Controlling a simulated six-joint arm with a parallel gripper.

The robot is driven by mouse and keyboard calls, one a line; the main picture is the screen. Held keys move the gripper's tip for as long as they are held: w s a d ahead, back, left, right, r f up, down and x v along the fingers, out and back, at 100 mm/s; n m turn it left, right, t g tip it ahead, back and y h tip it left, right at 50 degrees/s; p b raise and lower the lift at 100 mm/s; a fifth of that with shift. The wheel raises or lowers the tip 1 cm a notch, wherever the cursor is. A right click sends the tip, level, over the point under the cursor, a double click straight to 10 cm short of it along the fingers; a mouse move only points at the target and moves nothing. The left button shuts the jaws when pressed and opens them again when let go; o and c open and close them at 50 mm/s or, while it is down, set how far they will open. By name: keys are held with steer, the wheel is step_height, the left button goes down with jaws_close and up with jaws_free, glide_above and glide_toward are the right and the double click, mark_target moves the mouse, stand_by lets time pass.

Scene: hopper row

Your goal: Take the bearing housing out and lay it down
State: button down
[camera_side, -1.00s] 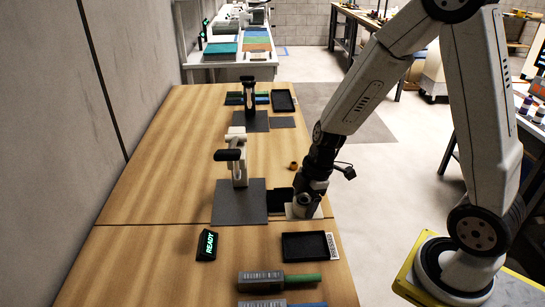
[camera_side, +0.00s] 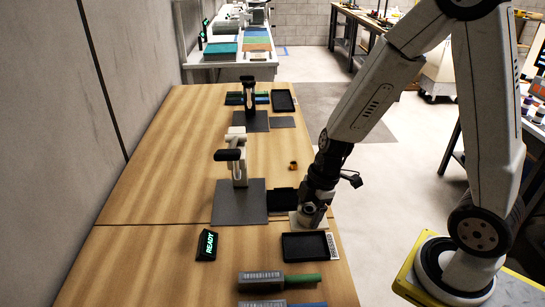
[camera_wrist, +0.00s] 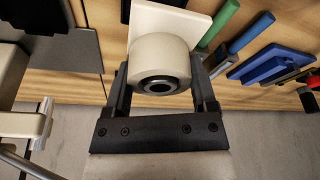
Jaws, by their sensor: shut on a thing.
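The bearing housing (camera_wrist: 160,60) is a pale round boss with a dark-ringed bore and a flat square plate behind it. My gripper (camera_wrist: 160,82) is shut on the boss, one finger on each side, in the wrist view. In the side view my gripper (camera_side: 312,212) points down at the table's right edge, and the pale plate of the housing (camera_side: 296,220) shows under it. I cannot tell from the side view how much gap, if any, lies beneath the plate.
A black tray (camera_side: 304,246) lies just in front of my gripper. A grey base plate (camera_side: 240,208) with a white, black-handled clamp (camera_side: 237,160) stands to the left, beside a dark block (camera_side: 281,202). A READY sign (camera_side: 207,245) and green- and blue-handled tools (camera_side: 300,280) lie nearer.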

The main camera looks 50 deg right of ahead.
mark_target(302, 248)
steer(key=shift+f, duration=1.15)
steer(key=shift+f, duration=1)
steer(key=shift+f, duration=1.05)
steer(key=shift+f, duration=0.7)
steer(key=shift+f, duration=0.9)
jaws_free()
steer(key=shift+r, duration=0.15)
steer(key=shift+v, duration=3.8)
steer(key=shift+r, duration=0.1)
